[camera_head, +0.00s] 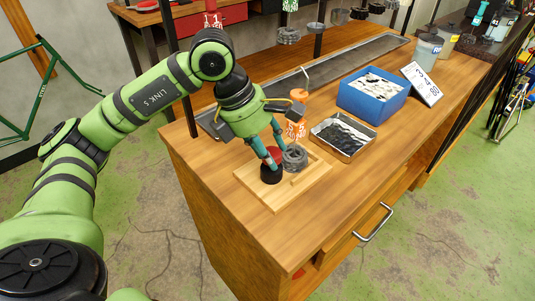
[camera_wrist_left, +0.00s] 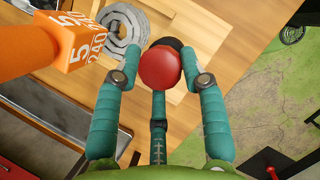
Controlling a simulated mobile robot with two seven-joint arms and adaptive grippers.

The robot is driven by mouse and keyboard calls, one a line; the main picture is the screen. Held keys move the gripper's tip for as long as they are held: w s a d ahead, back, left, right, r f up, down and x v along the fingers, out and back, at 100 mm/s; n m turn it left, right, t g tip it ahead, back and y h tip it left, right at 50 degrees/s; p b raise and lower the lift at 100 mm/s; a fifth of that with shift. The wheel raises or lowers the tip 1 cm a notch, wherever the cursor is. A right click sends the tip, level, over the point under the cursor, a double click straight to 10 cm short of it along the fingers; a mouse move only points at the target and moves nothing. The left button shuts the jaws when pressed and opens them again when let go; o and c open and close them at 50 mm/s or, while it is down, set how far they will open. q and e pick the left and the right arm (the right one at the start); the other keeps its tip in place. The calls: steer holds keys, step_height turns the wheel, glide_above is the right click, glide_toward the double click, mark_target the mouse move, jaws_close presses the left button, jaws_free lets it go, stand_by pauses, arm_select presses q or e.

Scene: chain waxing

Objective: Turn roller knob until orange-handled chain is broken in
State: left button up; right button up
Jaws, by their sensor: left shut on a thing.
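My left gripper (camera_head: 268,155) reaches down from above, its teal fingers shut around the red roller knob (camera_head: 273,153). In the left wrist view the round red knob (camera_wrist_left: 160,67) sits between the fingers of the gripper (camera_wrist_left: 160,58). The knob tops a dark round base (camera_head: 271,175) on a light wooden board (camera_head: 306,187). A grey coiled chain (camera_head: 295,158) stands beside the knob on the board. The orange handle (camera_head: 298,95) and its orange numbered tag (camera_head: 296,130) are above the coil. The tag (camera_wrist_left: 84,44) also shows in the left wrist view. My right gripper is out of view.
A metal tray (camera_head: 342,136) with dark contents lies right of the board. Behind it are a blue bin (camera_head: 372,97) and a white numbered sign (camera_head: 421,85). Hanging chains line the back. The bench front near the board is clear.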

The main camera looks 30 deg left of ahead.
arm_select(q)
steer(key=shift+w+d+r+m, duration=0.1)
steer(key=shift+m, duration=0.6)
steer(key=shift+g, duration=0.3)
steer(key=o, duration=1.1)
steer(key=shift+d, duration=0.15)
